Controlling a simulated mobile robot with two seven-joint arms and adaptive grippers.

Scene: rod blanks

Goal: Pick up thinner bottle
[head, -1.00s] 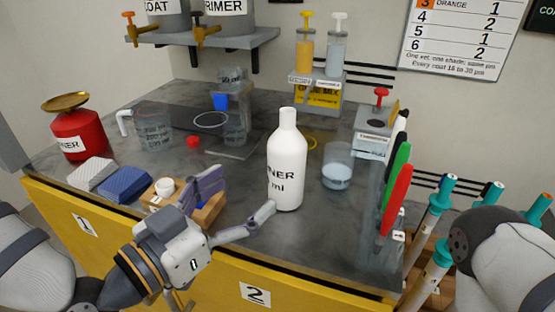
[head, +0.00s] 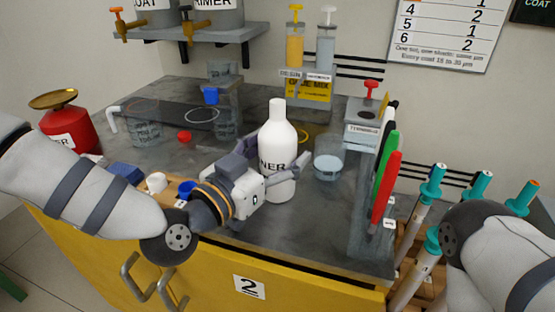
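The white thinner bottle (head: 278,135) stands upright on the grey bench top, its label partly hidden.
A glass beaker (head: 328,167) stands just right of the bottle. Green (head: 387,157) and red (head: 385,188) markers stand in a rack further right. A red can (head: 69,129), a blue block (head: 126,173) and a small white cap (head: 156,182) are left. Bottles with yellow and clear liquid stand behind.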

